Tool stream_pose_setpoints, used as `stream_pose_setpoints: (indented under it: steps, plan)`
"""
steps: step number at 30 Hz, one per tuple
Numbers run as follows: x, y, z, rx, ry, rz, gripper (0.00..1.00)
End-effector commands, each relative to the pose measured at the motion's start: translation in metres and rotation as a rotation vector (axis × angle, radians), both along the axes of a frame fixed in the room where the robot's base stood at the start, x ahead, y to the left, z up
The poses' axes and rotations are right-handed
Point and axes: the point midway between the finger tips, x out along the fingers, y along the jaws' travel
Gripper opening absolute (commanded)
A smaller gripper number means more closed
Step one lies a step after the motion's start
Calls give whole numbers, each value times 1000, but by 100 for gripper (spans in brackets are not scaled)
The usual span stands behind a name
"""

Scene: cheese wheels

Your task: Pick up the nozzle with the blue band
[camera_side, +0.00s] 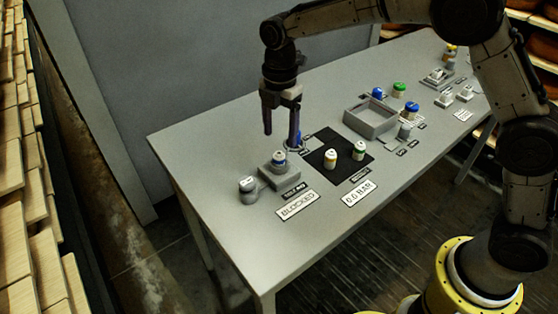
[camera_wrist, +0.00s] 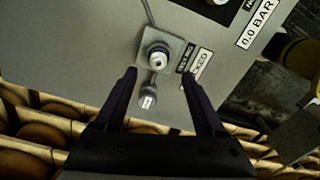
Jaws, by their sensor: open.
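A small white nozzle with a blue band (camera_side: 279,161) stands upright in a grey block (camera_side: 281,180) near the table's left end. In the wrist view the nozzle (camera_wrist: 157,57) is seen from above on the block (camera_wrist: 178,47), its band hard to make out. My gripper (camera_side: 280,139) points down, open and empty, with its fingertips a little above the nozzle in the side view. In the wrist view the nozzle lies slightly beyond the fingertips (camera_wrist: 160,74), between their lines. They look apart from it.
A grey capped fitting (camera_side: 248,186) stands beside the block. A black mat (camera_side: 318,146) holds a yellow-banded nozzle (camera_side: 330,159) and a green-banded one (camera_side: 360,151). A BLOCKED sign (camera_side: 297,204) and a BAR sign (camera_side: 359,193) lie in front. A grey tray (camera_side: 370,129) stands farther right.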

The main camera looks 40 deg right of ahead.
Motion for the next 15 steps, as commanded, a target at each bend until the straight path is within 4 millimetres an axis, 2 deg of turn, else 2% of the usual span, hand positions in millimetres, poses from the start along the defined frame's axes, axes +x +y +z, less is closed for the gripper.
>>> stream_pose_setpoints:
  steps: [5, 15]
  plan:
    - [0, 0, -11, 0, 1, 0, 72]
    - [2, 1, -54, 0, 1, 0, 72]
